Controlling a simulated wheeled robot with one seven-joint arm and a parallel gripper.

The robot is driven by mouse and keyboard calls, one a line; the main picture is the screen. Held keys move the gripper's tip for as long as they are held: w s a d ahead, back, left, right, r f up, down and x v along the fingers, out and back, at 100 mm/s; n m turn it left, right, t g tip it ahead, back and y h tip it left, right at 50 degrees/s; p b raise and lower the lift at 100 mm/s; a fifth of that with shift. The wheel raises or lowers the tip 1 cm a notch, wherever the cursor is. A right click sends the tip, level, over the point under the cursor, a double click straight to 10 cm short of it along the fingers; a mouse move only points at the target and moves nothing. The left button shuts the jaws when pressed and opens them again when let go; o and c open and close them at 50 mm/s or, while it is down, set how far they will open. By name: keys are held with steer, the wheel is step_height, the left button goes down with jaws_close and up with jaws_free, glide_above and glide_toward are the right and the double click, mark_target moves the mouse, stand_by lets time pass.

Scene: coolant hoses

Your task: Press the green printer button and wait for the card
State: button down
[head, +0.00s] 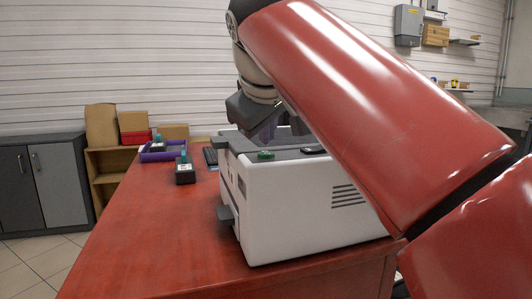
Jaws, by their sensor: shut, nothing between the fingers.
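The white and grey card printer (290,205) stands on the red table (150,235). Its green button (266,155) sits on the top near the front left edge and is uncovered. A small grey tray (227,214) juts from the printer's left face, and no card shows on it. My gripper (268,138) is shut and empty, above and behind the green button. Its fingertips are partly hidden and hard to make out, and I see it apart from the button.
A dark oval part (314,150) lies on the printer top. A black device with a teal top (185,171) stands left of the printer. A purple tray (160,154) and a keyboard (210,157) lie farther back. The table's front left is clear. My red arm hides the right side.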

mark_target(267, 155)
steer(key=shift+f, duration=0.15)
steer(key=shift+f, duration=0.3)
steer(key=shift+f+b, duration=0.3)
steer(key=shift+b, duration=0.1)
stand_by(0.8)
steer(key=shift+r, duration=0.1)
steer(key=shift+r+p, duration=0.65)
steer(key=shift+p, duration=0.2)
steer(key=shift+r, duration=0.1)
step_height(267, 155, up, 5)
steer(key=p, duration=0.4)
steer(key=shift+p, duration=0.35)
